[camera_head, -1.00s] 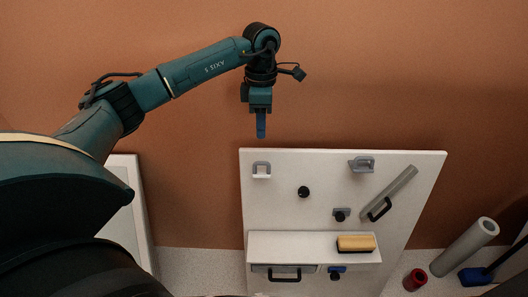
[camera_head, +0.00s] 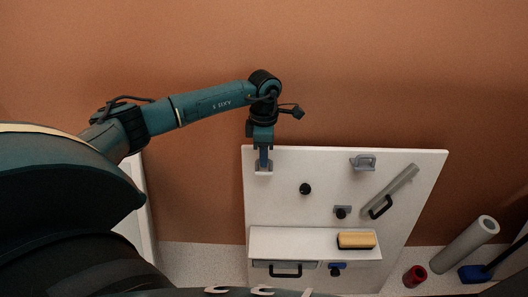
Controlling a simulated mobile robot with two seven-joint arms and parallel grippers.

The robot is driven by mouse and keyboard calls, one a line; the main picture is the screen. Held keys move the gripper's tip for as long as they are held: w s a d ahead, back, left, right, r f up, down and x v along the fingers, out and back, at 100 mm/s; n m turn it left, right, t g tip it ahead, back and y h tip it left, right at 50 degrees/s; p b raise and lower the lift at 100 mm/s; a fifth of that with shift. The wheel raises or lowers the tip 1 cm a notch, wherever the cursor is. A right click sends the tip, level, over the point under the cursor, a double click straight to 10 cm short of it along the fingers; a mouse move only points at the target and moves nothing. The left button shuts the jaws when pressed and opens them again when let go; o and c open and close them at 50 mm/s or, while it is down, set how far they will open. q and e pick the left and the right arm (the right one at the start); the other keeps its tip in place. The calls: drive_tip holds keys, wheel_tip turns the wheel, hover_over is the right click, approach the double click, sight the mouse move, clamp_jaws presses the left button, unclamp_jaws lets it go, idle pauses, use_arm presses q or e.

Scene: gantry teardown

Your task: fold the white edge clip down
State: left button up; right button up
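The white edge clip (camera_head: 264,171) sits on a grey mount near the top left corner of the white upright board (camera_head: 290,210). My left gripper (camera_head: 264,162) points down right at the clip, its blue fingers covering the clip's middle. The fingers look like one narrow blue bar, so I cannot tell whether they are apart. I also cannot tell whether they touch the clip or how far it is folded. My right gripper is not in view.
The board carries a grey clip (camera_head: 362,162), black knobs (camera_head: 305,189), a grey bar (camera_head: 398,182), a black handle (camera_head: 381,207), and a shelf (camera_head: 290,243) with a yellow block (camera_head: 356,241).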

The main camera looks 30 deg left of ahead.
use_arm(q)
clamp_jaws()
idle(0.3)
